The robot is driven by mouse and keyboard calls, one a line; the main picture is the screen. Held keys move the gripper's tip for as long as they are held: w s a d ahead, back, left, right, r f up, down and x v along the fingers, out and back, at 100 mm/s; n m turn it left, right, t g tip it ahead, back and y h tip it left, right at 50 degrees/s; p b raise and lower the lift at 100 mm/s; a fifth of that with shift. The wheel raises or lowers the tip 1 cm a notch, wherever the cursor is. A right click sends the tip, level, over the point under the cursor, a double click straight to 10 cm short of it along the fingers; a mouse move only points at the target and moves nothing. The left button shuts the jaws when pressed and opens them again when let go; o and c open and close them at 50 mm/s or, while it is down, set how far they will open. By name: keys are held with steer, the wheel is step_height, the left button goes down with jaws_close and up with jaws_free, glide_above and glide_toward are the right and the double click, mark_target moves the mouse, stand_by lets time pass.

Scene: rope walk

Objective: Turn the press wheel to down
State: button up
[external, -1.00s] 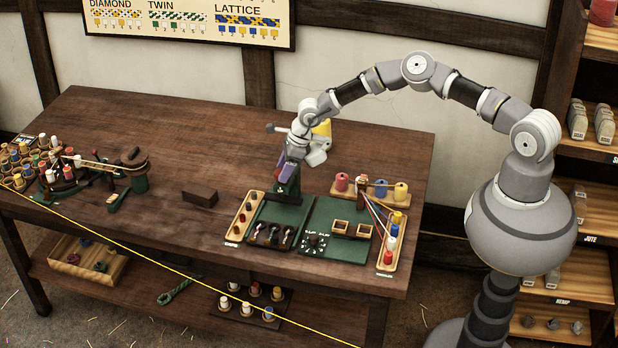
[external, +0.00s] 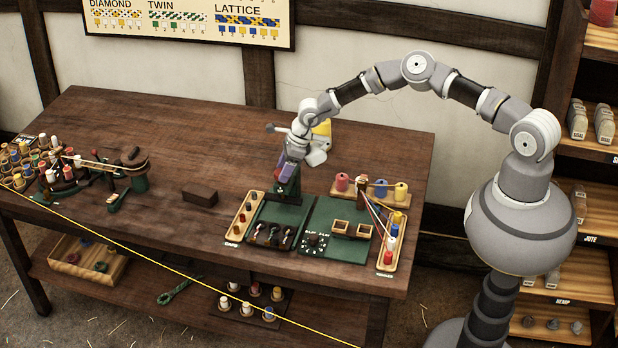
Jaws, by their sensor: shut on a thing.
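My gripper (external: 288,172) is at the top of a dark green press (external: 287,190) that stands at the back of a green base plate (external: 272,216). It is shut at the press head, where the press wheel sits. The wheel is mostly hidden by my gripper and too small to make out. Purple parts show at the gripper's end. In front of the press, the dark lower block (external: 268,235) holds several small pieces with pale and dark tops.
A cap tray (external: 233,233) stands left of the press. A dark block (external: 200,198) lies left; the table behind is clear.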

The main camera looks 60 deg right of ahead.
steer(key=shift+w+r, duration=0.2)
steer(key=o, duration=0.7)
steer(key=shift+c, duration=0.2)
steer(key=o, duration=0.4)
steer(key=shift+f, duration=0.2)
steer(key=shift+c, duration=0.2)
steer(key=p+v, duration=0.1)
steer(key=v, duration=0.7)
steer(key=shift+a, duration=0.1)
